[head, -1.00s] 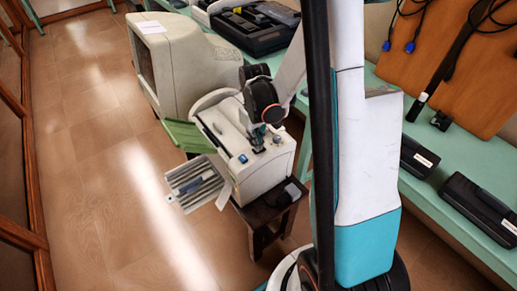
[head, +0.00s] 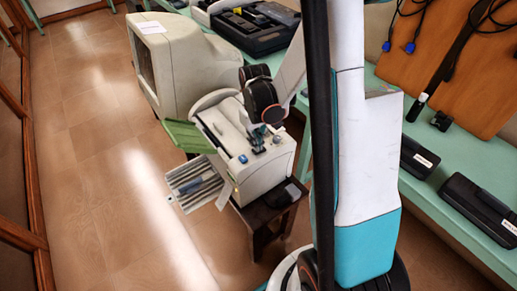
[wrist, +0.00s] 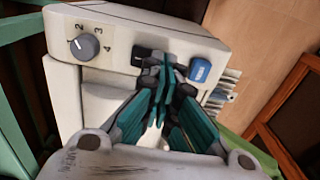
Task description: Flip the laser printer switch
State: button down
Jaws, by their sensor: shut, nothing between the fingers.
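The laser printer (head: 262,178) is a pale, boxy machine on a small dark stool. It also fills much of the wrist view (wrist: 110,18). On its panel in the wrist view are a grey knob (wrist: 84,46) with numbers around it, a black switch-like part (wrist: 139,57) and a blue button (wrist: 200,70). The blue button also shows in the head view (head: 243,158). My gripper (wrist: 166,68) is shut and empty, its teal fingertips at the panel between the black part and the blue button. They partly hide the black part; I cannot tell whether they touch it.
A green flap (head: 189,136) and a paper tray (head: 194,183) stick out from the printer's left side. An old monitor (head: 185,62) stands behind it. A green bench (head: 420,190) with black devices runs along the right. The floor (head: 110,215) at the left is clear.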

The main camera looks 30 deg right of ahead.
jog(key=shift+f+b, duration=1)
jog(key=shift+f, duration=0.15)
dwell(0.5)
jog(key=shift+r, duration=0.2)
jog(key=shift+r+p, duration=2.4)
jog(key=shift+r, duration=0.95)
jog(key=shift+a+r, duration=0.15)
jog(key=shift+r, duration=0.1)
jog(key=s+a+r+n+t+p, duration=0.1)
jog(key=s+a+r+t, duration=0.1)
jog(key=a+r, duration=0.4)
jog(key=s+a+r+t, duration=0.1)
jog(key=a+r, duration=0.3)
jog(key=r, duration=0.5)
jog(key=s+a+r+m+t+b, duration=0.1)
jog(key=s+a+r+t, duration=0.3)
jog(key=s, duration=0.6)
